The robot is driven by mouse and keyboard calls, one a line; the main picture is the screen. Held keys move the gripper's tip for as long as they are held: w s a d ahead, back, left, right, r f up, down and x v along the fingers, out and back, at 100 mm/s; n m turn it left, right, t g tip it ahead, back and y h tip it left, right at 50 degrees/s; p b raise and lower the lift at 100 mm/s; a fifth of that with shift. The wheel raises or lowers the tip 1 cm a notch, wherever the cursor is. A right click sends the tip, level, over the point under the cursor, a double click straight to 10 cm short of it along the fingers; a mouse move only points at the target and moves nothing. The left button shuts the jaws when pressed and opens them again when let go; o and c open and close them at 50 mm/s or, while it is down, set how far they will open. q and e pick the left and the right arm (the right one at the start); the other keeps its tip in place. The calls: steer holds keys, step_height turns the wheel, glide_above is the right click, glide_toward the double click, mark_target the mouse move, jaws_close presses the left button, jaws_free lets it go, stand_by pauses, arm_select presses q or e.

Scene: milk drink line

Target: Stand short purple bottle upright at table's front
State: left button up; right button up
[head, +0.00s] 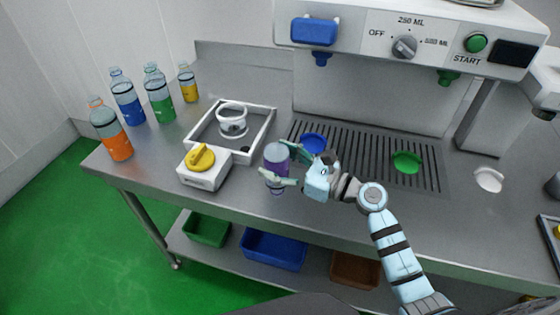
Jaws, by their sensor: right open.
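The short purple bottle (275,158) is at the table's front edge, right of the white box with the yellow knob. My left gripper is out of view. The table (235,200) is grey metal.
The white box with a yellow knob (203,168) and a white tray (262,130) holding a clear cup are left. Orange (112,138), blue (127,103), green (159,98) and yellow (188,85) bottles stand farther left. The dispenser (405,45) and slotted drain (355,148) are behind.

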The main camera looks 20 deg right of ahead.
steer(key=shift+r, duration=0.25)
steer(key=b+v, duration=0.2)
steer(key=v, duration=1)
steer(key=shift+b, duration=0.35)
steer(key=shift+f, duration=0.1)
